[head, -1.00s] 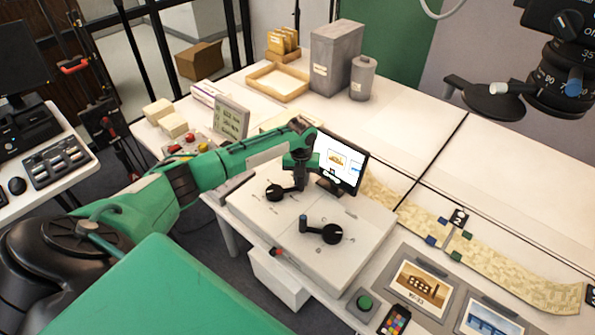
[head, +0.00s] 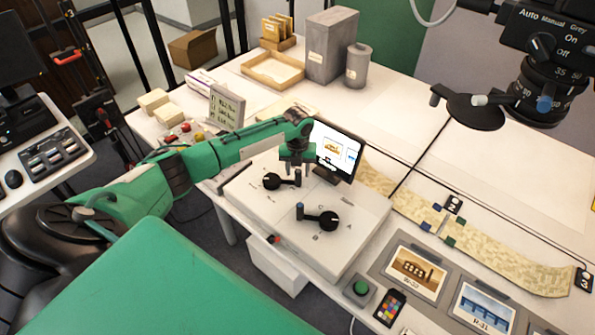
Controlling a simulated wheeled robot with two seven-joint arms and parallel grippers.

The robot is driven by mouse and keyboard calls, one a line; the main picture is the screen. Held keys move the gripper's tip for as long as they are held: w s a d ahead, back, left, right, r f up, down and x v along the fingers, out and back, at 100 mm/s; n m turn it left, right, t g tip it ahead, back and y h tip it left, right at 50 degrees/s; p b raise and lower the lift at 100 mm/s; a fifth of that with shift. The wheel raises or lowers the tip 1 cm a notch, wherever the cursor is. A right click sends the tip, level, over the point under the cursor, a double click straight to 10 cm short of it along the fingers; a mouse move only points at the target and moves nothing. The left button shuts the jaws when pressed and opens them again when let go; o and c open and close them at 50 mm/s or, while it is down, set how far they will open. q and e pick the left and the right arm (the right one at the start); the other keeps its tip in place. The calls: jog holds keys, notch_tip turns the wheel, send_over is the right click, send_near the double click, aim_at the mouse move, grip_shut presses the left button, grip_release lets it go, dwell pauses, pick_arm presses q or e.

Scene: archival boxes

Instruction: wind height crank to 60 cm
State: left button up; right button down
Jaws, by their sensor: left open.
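Two black cranks sit on a white control box on the table. The far crank (head: 271,181) has its handle pointing right, under my left gripper. The near crank (head: 327,221) has a blue-grey knob at its left end, clear of the gripper. My left gripper (head: 297,172) is open and points down over the far crank's handle end; I cannot tell whether the fingers touch it. A small screen (head: 336,150) stands behind the box, its figures too small to read. Which crank sets height cannot be read. My right gripper does not show.
A camera on a mount (head: 540,85) hangs at the upper right. A patterned strip (head: 490,255) and framed pictures (head: 415,273) lie to the right.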

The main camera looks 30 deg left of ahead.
pick_arm(q)
notch_tip(320, 180, up, 13)
jog(key=b, duration=0.2)
